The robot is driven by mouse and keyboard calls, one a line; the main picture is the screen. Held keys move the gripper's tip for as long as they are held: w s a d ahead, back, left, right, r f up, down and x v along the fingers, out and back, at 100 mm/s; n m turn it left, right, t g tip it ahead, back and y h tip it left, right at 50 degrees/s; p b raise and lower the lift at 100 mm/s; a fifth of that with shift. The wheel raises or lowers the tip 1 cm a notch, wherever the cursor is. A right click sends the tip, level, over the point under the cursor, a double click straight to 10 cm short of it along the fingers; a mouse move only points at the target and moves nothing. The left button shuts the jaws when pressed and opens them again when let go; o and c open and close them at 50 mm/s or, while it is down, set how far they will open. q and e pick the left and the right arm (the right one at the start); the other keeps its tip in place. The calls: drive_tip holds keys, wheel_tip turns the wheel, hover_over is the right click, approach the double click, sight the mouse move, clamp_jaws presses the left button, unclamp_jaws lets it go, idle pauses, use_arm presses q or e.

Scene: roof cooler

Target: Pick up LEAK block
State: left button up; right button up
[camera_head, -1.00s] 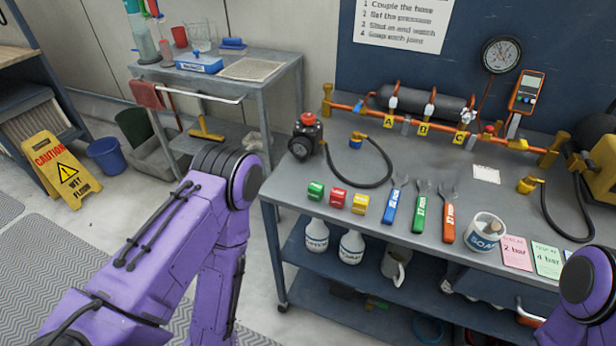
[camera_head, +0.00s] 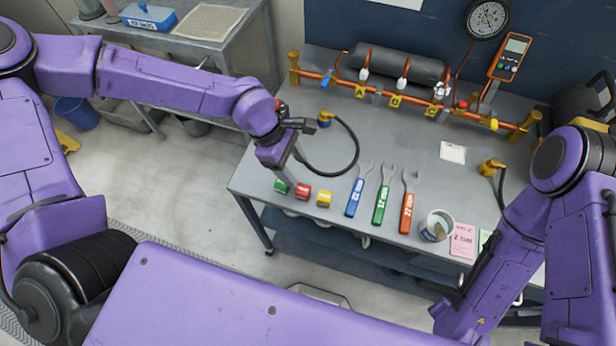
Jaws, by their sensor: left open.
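Three small labelled blocks stand in a row at the workbench's left front: a green block (camera_head: 281,186), a red block (camera_head: 302,191) and a yellow block (camera_head: 324,198). Their lettering is too small to read, so I cannot tell which is the LEAK block. My left gripper (camera_head: 287,170) is open and points down just above and behind the green and red blocks. It holds nothing that I can see, and its fingers are partly hidden by its own body. My right arm shows at the right, but its gripper is out of view.
Right of the blocks lie a blue wrench (camera_head: 356,194), a green wrench (camera_head: 382,202) and an orange wrench (camera_head: 407,208). A white tub (camera_head: 436,226) and a pink card (camera_head: 463,240) follow. A black hose (camera_head: 352,160) curves behind. The workbench's middle (camera_head: 415,150) is clear.

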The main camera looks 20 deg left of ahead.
sight(303, 189)
use_arm(q)
drive_tip(key=s+f, duration=0.1)
drive_tip(key=s+d+f, duration=0.1)
drive_tip(key=shift+s+d+f+p, duration=0.15)
drive_tip(key=shift+s+f+p, duration=0.1)
drive_tip(key=shift+s+p, duration=0.1)
drive_tip(key=x, duration=0.2)
drive_tip(key=w+x, duration=0.1)
drive_tip(key=x, duration=0.1)
drive_tip(key=shift+d+f, duration=0.15)
drive_tip(key=shift+s, duration=0.3)
drive_tip(key=shift+c, duration=1.2)
drive_tip(key=c, duration=0.8)
use_arm(e)
drive_tip(key=shift+s+r, duration=0.5)
drive_tip(key=shift+r, duration=0.1)
